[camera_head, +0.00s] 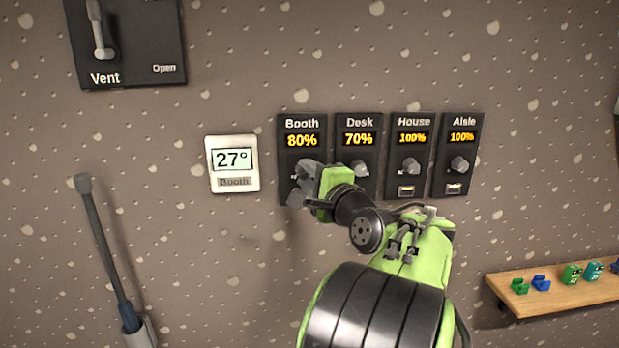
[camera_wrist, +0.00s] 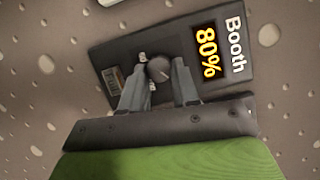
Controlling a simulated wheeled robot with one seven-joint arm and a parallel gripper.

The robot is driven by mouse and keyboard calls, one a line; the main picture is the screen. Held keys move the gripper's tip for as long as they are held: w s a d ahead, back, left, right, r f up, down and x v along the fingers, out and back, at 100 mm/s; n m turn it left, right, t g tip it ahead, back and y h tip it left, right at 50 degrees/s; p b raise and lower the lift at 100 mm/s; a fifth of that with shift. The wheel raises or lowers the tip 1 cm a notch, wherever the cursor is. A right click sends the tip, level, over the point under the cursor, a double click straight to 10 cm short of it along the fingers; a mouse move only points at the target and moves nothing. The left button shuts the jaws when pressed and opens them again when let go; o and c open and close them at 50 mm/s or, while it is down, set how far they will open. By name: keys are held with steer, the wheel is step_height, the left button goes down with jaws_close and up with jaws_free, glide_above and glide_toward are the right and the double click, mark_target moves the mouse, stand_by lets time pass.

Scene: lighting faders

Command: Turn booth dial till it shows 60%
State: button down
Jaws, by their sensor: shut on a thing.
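The Booth dimmer panel (camera_head: 302,128) is a black plate on the wall, and its amber display reads 80%. It also shows rotated in the wrist view (camera_wrist: 172,38). Its round grey dial (camera_wrist: 159,69) sits between the two fingers of my gripper (camera_wrist: 160,84), which is shut on it. In the head view my gripper (camera_head: 303,184) covers the dial and the lower part of the Booth panel.
To the right are the Desk panel (camera_head: 359,125) at 70%, the House panel (camera_head: 412,125) at 100% and the Aisle panel (camera_head: 463,122) at 100%. A thermostat (camera_head: 232,142) reading 27° is close on the left. A wooden shelf (camera_head: 560,297) holds small coloured pieces.

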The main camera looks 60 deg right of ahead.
steer(key=n, duration=0.1)
steer(key=n+g, duration=0.1)
steer(key=n, duration=0.1)
steer(key=shift+r+g+y, duration=0.15)
steer(key=shift+g+y, duration=0.15)
steer(key=shift+y, duration=0.1)
steer(key=n+g, duration=0.1)
steer(key=n, duration=0.1)
steer(key=n+g, duration=0.1)
steer(key=n, duration=0.2)
steer(key=n+g+h, duration=0.1)
steer(key=n, duration=0.1)
steer(key=shift+w+a+r+g, duration=0.2)
steer(key=shift+w+a+g, duration=0.05)
steer(key=shift+g, duration=0.15)
steer(key=n+g+b, duration=0.1)
steer(key=n+b, duration=0.1)
steer(key=n, duration=0.1)
steer(key=shift+w+a+h, duration=0.1)
steer(key=shift+h, duration=0.3)
steer(key=shift+w+a+n+g+h+b, duration=0.15)
steer(key=shift+n+g+h+b, duration=0.35)
steer(key=shift+n+g+b, duration=0.55)
steer(key=shift+w+n+g+h, duration=0.1)
steer(key=shift+n+g+h, duration=0.45)
steer(key=shift+n, duration=0.7)
steer(key=shift+a+n+g+h, duration=0.1)
steer(key=shift+n+g+h, duration=0.2)
steer(key=shift+n+h, duration=0.55)
steer(key=shift+n, duration=0.25)
